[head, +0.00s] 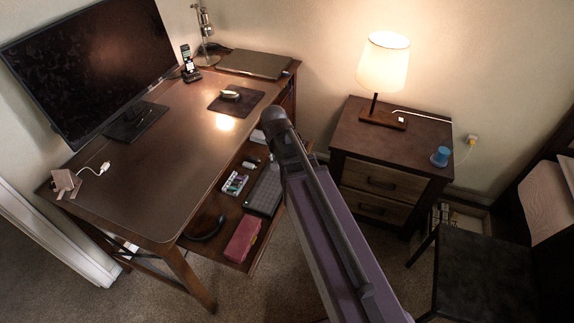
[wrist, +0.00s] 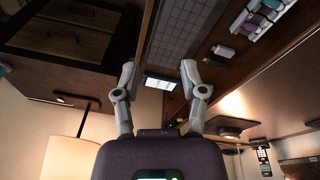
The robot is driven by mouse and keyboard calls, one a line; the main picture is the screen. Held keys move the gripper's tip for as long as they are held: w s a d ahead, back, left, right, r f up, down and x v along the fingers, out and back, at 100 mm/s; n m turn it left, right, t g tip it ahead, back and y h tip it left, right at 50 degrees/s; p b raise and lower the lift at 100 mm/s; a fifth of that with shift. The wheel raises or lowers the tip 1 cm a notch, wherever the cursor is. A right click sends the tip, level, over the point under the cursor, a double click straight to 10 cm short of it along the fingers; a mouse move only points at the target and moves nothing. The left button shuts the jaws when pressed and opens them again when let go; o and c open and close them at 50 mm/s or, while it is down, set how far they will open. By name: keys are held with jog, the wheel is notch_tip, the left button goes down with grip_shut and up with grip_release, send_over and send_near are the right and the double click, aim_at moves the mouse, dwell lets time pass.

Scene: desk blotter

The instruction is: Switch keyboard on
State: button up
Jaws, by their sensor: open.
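The dark grey keyboard (head: 264,192) lies on the pull-out shelf (head: 222,222) under the desk top, partly covered by my arm in the head view. Its rows of keys show at the top of the wrist view (wrist: 180,28). I cannot make out its switch. My gripper (wrist: 158,74) is open and empty in the wrist view, its two fingers spread near one end of the keyboard. A small pale, bluish-lit rectangular thing (wrist: 160,83) shows between the fingers, beyond them. In the head view my arm's end hides the fingers.
The desk top (head: 160,170) overhangs the shelf. A nightstand (head: 390,150) with a lit lamp (head: 384,66) stands at right.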

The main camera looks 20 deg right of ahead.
jog(key=s+r+n+g+p, duration=0.1)
jog(key=s+r+p, duration=0.1)
jog(key=s, duration=0.4)
jog(key=shift+s+d+n+y, duration=0.25)
jog(key=shift+s+n+y, duration=0.15)
jog(key=shift+s+r, duration=0.1)
jog(key=shift+n+g+y, duration=0.3)
jog(key=shift+n, duration=0.4)
jog(key=s, duration=0.2)
jog(key=s+r+p, duration=0.1)
jog(key=s, duration=0.1)
jog(key=shift+r, duration=0.2)
